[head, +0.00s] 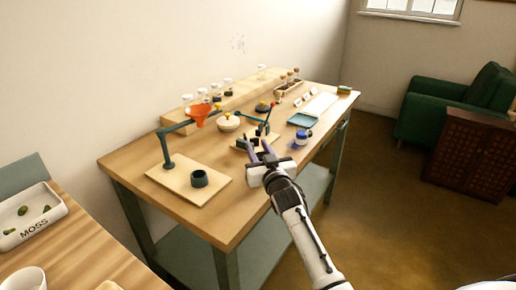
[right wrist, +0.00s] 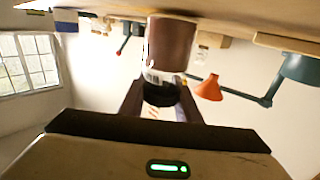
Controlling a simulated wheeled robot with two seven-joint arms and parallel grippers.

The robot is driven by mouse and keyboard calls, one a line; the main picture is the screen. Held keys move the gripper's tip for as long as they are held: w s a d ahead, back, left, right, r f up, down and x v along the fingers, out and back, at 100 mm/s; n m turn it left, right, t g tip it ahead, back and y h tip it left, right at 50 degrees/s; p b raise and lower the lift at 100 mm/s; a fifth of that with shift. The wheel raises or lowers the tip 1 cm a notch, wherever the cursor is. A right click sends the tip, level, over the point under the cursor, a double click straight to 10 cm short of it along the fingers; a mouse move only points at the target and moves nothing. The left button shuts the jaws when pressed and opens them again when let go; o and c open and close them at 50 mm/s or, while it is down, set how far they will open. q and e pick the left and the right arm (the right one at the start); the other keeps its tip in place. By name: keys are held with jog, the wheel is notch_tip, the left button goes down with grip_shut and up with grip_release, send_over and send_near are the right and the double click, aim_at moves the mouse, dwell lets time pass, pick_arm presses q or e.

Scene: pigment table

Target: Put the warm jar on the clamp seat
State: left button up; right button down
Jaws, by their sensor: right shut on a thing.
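My right gripper (head: 262,148) reaches over the near side of the pigment table. In the right wrist view, which looks upside down, the gripper (right wrist: 160,95) is shut on a brown jar (right wrist: 172,42) with a white label and a dark end between the fingers. In the head view I cannot make out the jar clearly. A small wooden base (head: 241,147) with dark teal parts, possibly the clamp seat, is just beyond the fingertips and partly hidden by them. My left gripper is not in view.
A blue and white jar (head: 302,137) stands right of the gripper. A dark teal cup (head: 199,179) sits on a board. A bowl (head: 228,122) and teal tray (head: 302,119) are farther back.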

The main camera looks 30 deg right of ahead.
jog(key=c, duration=1.3)
grip_release()
jog(key=shift+f, duration=0.1)
